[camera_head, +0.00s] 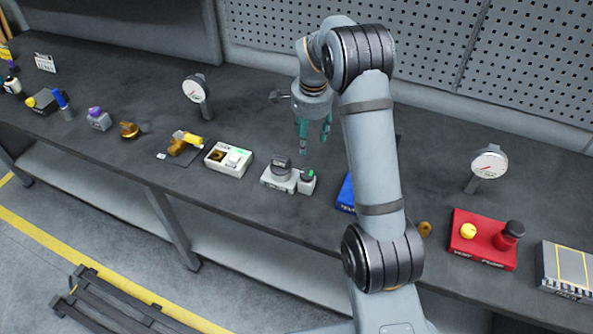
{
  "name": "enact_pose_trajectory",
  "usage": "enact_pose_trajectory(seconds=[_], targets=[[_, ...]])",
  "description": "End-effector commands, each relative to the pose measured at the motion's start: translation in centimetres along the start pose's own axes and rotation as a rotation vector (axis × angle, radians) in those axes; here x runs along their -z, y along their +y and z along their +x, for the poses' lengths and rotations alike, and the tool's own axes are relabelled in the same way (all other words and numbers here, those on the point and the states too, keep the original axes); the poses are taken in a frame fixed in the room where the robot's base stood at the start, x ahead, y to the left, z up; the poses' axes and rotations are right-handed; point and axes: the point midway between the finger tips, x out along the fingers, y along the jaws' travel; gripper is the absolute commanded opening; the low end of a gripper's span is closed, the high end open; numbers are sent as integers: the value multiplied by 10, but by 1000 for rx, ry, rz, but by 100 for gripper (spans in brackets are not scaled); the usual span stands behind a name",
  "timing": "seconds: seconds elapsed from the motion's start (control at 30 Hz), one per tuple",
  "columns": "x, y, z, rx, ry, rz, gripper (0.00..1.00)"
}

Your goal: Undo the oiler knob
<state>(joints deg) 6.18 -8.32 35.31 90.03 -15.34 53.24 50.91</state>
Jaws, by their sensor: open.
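My gripper (314,146) has teal fingers, spread apart and empty, pointing down above the back of the bench. A pale grey unit (266,181) stands in front of and below it, slightly left in the picture. The unit carries a dark grey round knob (281,163) on its left part and a small dark piece with a green mark (309,174) on its right part. My fingers are apart from both. The labels are too small to read, so I cannot tell which part is the oiler knob.
A white box (228,159) and a yellow-handled valve (187,139) stand left on the dark bench (250,110). A blue box (346,193) is partly hidden by my arm. A perforated wall (440,60) is behind.

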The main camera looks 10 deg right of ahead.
Motion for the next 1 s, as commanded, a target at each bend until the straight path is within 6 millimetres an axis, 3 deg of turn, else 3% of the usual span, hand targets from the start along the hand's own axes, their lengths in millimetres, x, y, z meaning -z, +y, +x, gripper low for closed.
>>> enact_pose_trajectory(seconds=[0.1,0.3,0.4,0.63,1.0], targets=[[0,2,-10,-32,-8,257,53],[-17,28,-14,-144,-25,703,53],[-20,32,-15,-164,-22,838,53],[-22,34,1,-168,-16,909,53],[-28,44,65,-168,-16,905,53]])
